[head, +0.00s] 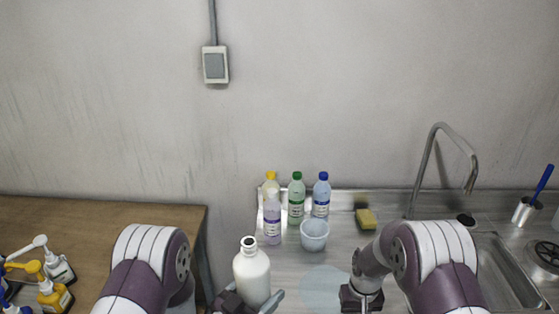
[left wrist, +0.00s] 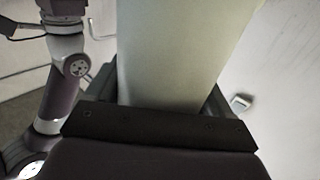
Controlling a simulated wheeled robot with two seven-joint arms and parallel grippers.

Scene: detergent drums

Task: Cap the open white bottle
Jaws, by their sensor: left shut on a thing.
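The white bottle (head: 252,275) is upright in the head view, with its round dark mouth open at the top. My left gripper (head: 249,301) is shut on its lower part, a finger on each side. In the left wrist view the bottle (left wrist: 172,55) fills the middle as a large pale body between the fingers. Its base is out of view. My right gripper (head: 361,299) is at the bottom edge, right of the bottle and apart from it; its fingers are partly cut off. I cannot make out a loose cap.
A steel counter (head: 345,245) holds several small bottles (head: 296,198), a whitish cup (head: 314,235) and a yellow sponge (head: 366,218). A faucet (head: 425,170) and sink (head: 505,270) are right. Pump bottles (head: 54,290) stand on the wooden table (head: 85,212) at left.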

